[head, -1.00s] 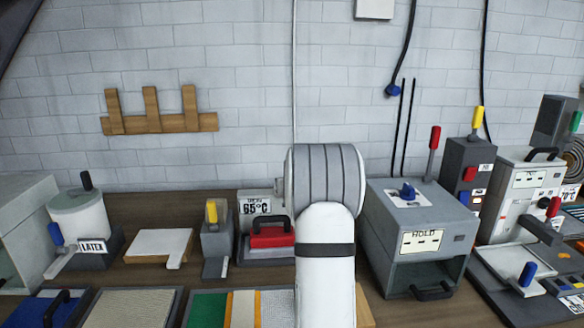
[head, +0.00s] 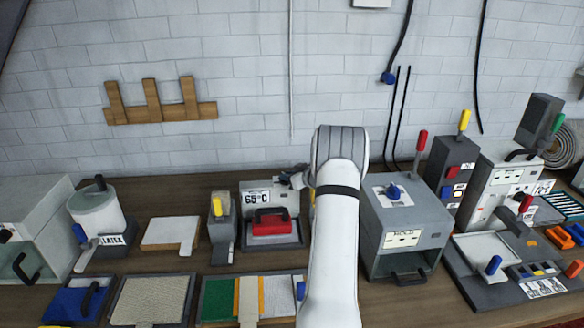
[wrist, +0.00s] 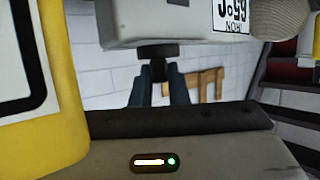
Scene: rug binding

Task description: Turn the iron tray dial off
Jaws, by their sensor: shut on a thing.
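The iron tray (head: 285,239) stands at the back of the bench. A red iron (head: 270,227) with a black handle rests in it. Behind the iron is a grey box (head: 262,187) with a sign reading IRON 65°C.
A grey HOLD box (head: 425,218) with a blue knob stands right of my arm. A grey block (head: 221,240) with a yellow lever is left of the tray. Samples (head: 215,298) lie in front. A wooden rack (head: 160,113) hangs on the wall.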

